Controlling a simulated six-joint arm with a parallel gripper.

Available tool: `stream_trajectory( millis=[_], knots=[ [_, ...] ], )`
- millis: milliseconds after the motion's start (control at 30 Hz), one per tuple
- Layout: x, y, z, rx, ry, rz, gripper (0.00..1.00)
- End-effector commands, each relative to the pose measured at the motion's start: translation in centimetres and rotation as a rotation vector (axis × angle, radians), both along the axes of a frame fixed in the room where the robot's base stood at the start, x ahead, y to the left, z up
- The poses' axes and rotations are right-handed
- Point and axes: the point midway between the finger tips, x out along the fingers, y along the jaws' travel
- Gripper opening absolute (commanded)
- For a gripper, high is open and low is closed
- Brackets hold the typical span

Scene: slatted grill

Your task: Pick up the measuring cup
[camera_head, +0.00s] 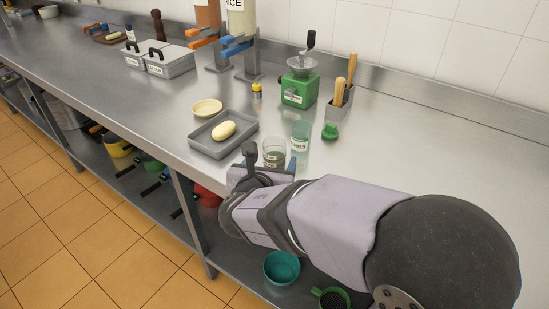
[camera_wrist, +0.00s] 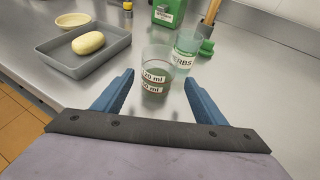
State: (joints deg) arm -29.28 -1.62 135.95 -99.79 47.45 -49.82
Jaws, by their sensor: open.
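The measuring cup (camera_wrist: 155,78) is a clear cup with white labels reading in ml and dark contents in its lower part. It stands upright on the steel counter. In the head view the measuring cup (camera_head: 274,150) shows just beyond my gripper (camera_head: 262,165), which partly hides its base. In the wrist view my gripper (camera_wrist: 158,85) is open, with its two blue fingers pointing toward the cup, one on each side of its lower part.
A greenish glass labelled for herbs (camera_wrist: 186,50) stands close behind the cup, to its right. A grey tray (camera_head: 205,151) with a pale oval item (camera_head: 223,131) lies to the left. A green grinder (camera_head: 298,90) stands behind.

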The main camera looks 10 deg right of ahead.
Motion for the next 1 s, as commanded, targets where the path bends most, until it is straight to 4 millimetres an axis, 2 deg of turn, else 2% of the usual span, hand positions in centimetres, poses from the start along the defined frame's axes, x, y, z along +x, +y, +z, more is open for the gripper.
stream_trajectory(
  millis=[167, 533, 833, 867, 1000],
  knots=[
    [0.7, -0.2, -0.4, -0.002, 0.001, -0.001, 0.65],
    [4.0, -1.3, -2.3, 0.0, 0.0, -0.001, 0.65],
    [4.4, -1.4, -2.4, 0.002, -0.001, -0.001, 0.65],
    [4.4, -1.4, -2.4, 0.002, -0.001, -0.001, 0.63],
    [4.4, -1.4, -2.4, 0.002, -0.001, -0.001, 0.29]
  ],
)
